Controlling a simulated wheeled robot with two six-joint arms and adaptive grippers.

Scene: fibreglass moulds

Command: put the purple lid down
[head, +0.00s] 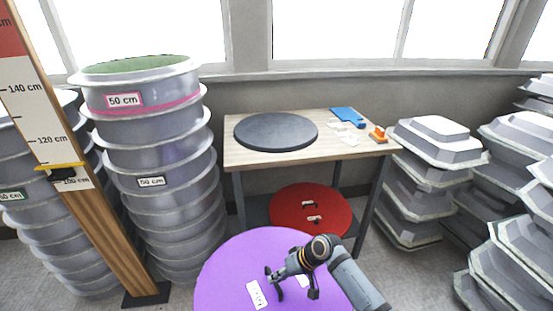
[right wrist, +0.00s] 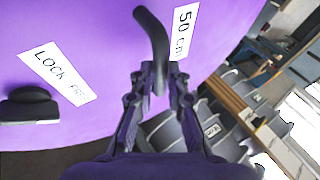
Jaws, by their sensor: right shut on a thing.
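The purple lid (head: 225,265) is a large round disc at the bottom middle of the head view, in front of the table. My right gripper (head: 276,277) is over its face. In the right wrist view the fingers (right wrist: 160,82) are shut on a curved black handle (right wrist: 152,35) of the lid. White labels sit on the lid, one reading "50 cm" (right wrist: 185,28) and one beginning "LOCK" (right wrist: 58,72). A second black fitting (right wrist: 30,106) is at the left. The lid's lower edge is cut off in the head view. My left gripper is out of view.
The wooden table (head: 240,158) bears a dark round disc (head: 275,131), a blue item (head: 346,116) and an orange tool (head: 378,133). A red lid (head: 290,200) lies below. Mould stacks (head: 150,130) stand left, grey moulds (head: 430,150) right. A measuring post (head: 75,190) stands left.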

